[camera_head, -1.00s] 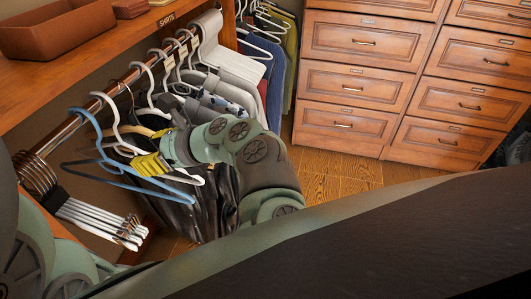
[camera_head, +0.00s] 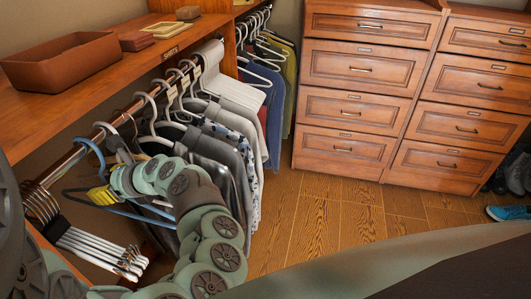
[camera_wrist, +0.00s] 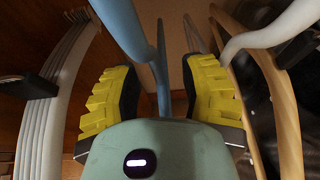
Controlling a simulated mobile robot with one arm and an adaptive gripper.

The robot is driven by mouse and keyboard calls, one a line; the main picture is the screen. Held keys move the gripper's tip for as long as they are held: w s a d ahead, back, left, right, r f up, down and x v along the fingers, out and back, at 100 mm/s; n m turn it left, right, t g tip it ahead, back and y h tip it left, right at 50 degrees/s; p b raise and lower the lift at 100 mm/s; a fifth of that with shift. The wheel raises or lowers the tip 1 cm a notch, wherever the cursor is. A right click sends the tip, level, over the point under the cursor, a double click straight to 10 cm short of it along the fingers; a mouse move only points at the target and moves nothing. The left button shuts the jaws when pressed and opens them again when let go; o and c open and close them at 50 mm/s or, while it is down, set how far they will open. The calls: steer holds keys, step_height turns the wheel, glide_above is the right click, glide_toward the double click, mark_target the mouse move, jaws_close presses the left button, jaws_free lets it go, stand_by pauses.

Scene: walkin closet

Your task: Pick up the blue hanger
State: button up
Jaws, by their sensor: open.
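The blue hanger (camera_head: 92,147) hangs by its hook on the closet rod, and its lower bar (camera_head: 140,212) shows below my arm. My gripper (camera_head: 103,197) is at the hanger, with its yellow finger pads partly hidden by my arm. In the wrist view, my gripper (camera_wrist: 160,82) is open, one yellow pad on each side. The blue hanger (camera_wrist: 124,28) runs down into the gap between the pads. I cannot tell whether it touches either pad.
White hangers (camera_head: 95,250) hang bunched at the near left. Clothes (camera_head: 205,140) hang on the rod beyond. A shelf (camera_head: 110,80) with a brown tray (camera_head: 60,62) lies above. Wooden drawers (camera_head: 355,100) stand at the back, and the floor (camera_head: 320,215) before them is clear.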

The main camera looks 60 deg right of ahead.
steer(key=shift+w+a+f, duration=0.15)
steer(key=shift+w+f, duration=0.05)
steer(key=shift+w, duration=0.1)
steer(key=shift+o, duration=0.4)
jaws_close()
steer(key=shift+s, duration=0.1)
